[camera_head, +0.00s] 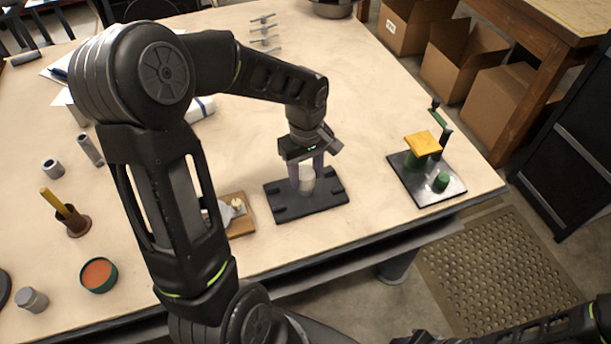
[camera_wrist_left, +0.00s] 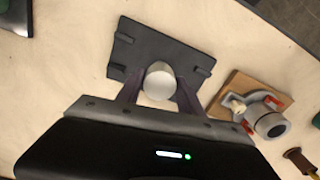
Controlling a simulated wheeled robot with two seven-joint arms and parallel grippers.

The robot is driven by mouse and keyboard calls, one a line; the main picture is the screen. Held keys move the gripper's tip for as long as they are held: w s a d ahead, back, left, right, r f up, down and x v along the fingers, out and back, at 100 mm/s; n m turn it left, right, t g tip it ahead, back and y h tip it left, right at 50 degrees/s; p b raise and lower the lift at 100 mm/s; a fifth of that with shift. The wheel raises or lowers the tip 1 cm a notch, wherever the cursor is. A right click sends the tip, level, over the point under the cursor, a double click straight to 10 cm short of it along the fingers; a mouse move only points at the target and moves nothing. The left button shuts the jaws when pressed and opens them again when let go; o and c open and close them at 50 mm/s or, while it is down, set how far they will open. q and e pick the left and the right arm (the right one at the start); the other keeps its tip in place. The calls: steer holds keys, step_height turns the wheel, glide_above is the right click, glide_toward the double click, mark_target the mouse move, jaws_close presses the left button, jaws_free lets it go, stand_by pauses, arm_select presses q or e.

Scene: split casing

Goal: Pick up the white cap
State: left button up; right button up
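The white cap (camera_head: 307,181) is a short pale cylinder, upright over the dark base plate (camera_head: 283,208) near the table's front edge. My left gripper (camera_head: 307,175) points down, with one finger on each side of the cap, and appears shut on it. In the left wrist view the round top of the cap (camera_wrist_left: 159,82) sits between the fingertips, with no clear gap at its sides. I cannot tell whether its underside touches the plate. My right arm enters at the lower right of the head view; its gripper is out of view.
A wooden board with a grey and red fitting (camera_wrist_left: 268,122) lies beside the plate. A black plate with a yellow-topped green fixture (camera_head: 423,143) stands to the right. A green-rimmed orange dish (camera_head: 98,275) and a brown holder (camera_head: 74,222) are at left.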

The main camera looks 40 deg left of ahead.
mark_target(306, 174)
arm_select(q)
steer(key=c, duration=0.8)
steer(key=shift+r, duration=0.1)
steer(key=shift+c, duration=0.2)
step_height(306, 174, up, 10)
steer(key=b, duration=0.1)
stand_by(0.4)
